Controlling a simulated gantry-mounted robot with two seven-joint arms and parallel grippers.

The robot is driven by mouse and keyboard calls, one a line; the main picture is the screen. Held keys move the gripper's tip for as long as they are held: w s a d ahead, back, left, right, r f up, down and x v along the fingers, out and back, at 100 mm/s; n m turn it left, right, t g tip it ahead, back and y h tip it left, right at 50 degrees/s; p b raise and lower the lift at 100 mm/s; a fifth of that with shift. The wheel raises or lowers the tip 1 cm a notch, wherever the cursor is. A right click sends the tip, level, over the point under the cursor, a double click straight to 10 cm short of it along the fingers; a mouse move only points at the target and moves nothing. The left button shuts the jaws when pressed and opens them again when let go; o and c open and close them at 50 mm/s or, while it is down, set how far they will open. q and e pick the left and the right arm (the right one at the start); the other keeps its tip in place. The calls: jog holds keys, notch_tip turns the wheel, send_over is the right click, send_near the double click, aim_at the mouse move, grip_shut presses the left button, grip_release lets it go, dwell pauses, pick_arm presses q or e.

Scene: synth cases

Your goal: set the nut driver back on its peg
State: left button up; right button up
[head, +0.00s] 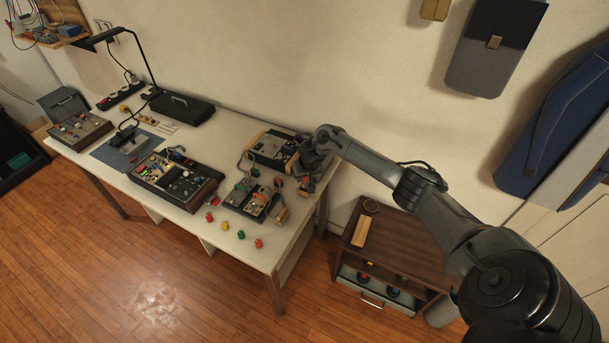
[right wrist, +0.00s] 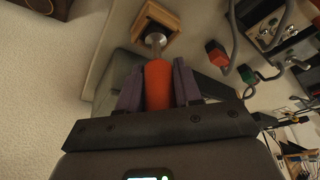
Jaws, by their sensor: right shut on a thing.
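My right gripper (head: 308,172) is over the right end of the workbench in the head view. In the right wrist view its dark purple fingers (right wrist: 157,78) are shut on the orange-red handle of the nut driver (right wrist: 157,88). The driver's metal shaft points away from the gripper, toward a wooden block (right wrist: 146,19) with a dark middle. The shaft's end overlaps the block in the picture; I cannot tell whether it touches or sits in it. The driver is too small and covered to make out in the head view. I cannot identify the peg for certain. My left gripper is not in view.
Close by on the workbench (head: 215,235) stand patch-panel cases (head: 252,200) with cables, and coloured knobs (head: 241,235) lie along the front edge. A red block (right wrist: 216,53) is right of the driver. A brown cabinet (head: 400,240) stands right of the bench.

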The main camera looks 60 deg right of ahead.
jog(key=shift+f, duration=0.55)
jog(key=o, duration=1.1)
